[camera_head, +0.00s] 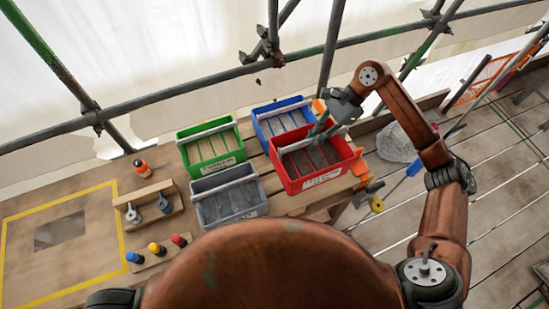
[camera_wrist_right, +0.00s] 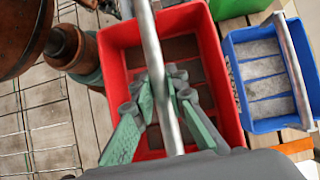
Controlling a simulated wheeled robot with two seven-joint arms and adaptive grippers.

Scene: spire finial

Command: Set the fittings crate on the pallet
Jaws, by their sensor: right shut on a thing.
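A red crate (camera_head: 312,182) with a bar handle stands at the right end of a row of crates; its front label is too small to read surely. My right gripper (camera_head: 322,126) reaches down from above and is shut on the red crate's handle. The right wrist view shows the gripper's fingers (camera_wrist_right: 166,98) on both sides of the handle bar (camera_wrist_right: 150,45), above the red crate (camera_wrist_right: 115,60). Slatted wood (camera_head: 318,212) shows under the crates; I cannot tell if it is the pallet. My left gripper is not in view.
Blue (camera_head: 262,130), green (camera_head: 188,155) and grey (camera_head: 207,211) crates stand close to the red one. To the left, a yellow-outlined area (camera_head: 25,212) is mostly clear. Scaffold poles (camera_head: 200,93) cross behind.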

